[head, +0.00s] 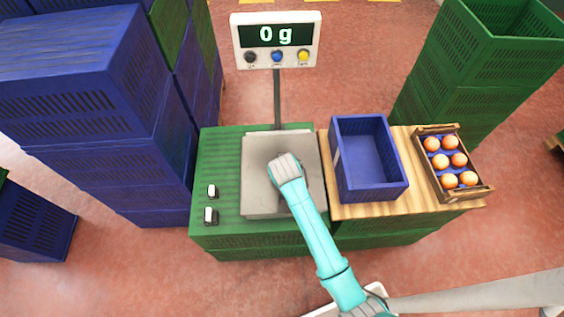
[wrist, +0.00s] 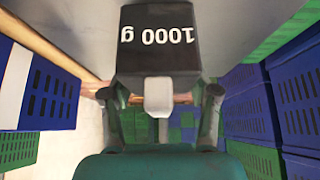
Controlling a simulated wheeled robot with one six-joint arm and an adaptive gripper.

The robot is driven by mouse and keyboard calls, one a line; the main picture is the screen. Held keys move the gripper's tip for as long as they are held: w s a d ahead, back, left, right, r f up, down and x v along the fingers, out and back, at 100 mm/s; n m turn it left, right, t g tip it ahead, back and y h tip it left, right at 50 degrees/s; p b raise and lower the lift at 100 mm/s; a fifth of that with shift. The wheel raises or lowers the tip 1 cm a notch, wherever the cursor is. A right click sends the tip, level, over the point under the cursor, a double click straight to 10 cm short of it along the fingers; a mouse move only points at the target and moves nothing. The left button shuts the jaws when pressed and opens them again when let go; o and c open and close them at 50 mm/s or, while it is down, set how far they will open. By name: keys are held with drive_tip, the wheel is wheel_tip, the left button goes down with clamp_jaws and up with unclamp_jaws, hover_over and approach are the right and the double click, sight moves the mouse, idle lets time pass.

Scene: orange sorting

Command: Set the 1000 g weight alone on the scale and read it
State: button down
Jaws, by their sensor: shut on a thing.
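The black 1000 g weight (wrist: 160,42) fills the upper middle of the wrist view, its white print upside down and its pale grey knob toward me. My gripper (wrist: 158,96) is shut on it, one finger on each side. In the head view my gripper (head: 285,168) is over the scale's grey plate (head: 255,205) and hides the weight. I cannot see the gap between weight and plate. The scale's display (head: 278,35) reads 0 g.
Two small black-and-white pieces (head: 212,191) (head: 211,215) stand left of the plate on the green crate base (head: 222,160). Right are a blue crate (head: 369,190) and a wooden tray (head: 466,195) of oranges. Stacked blue crates (head: 80,115) and green crates (head: 475,75) flank the scale.

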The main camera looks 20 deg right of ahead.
drive_tip(key=shift+f, duration=0.65)
drive_tip(key=shift+f, duration=0.1)
drive_tip(key=shift+c, duration=1.4)
unclamp_jaws()
drive_tip(key=shift+f, duration=0.1)
drive_tip(key=v, duration=1.2)
drive_tip(key=shift+s, duration=0.1)
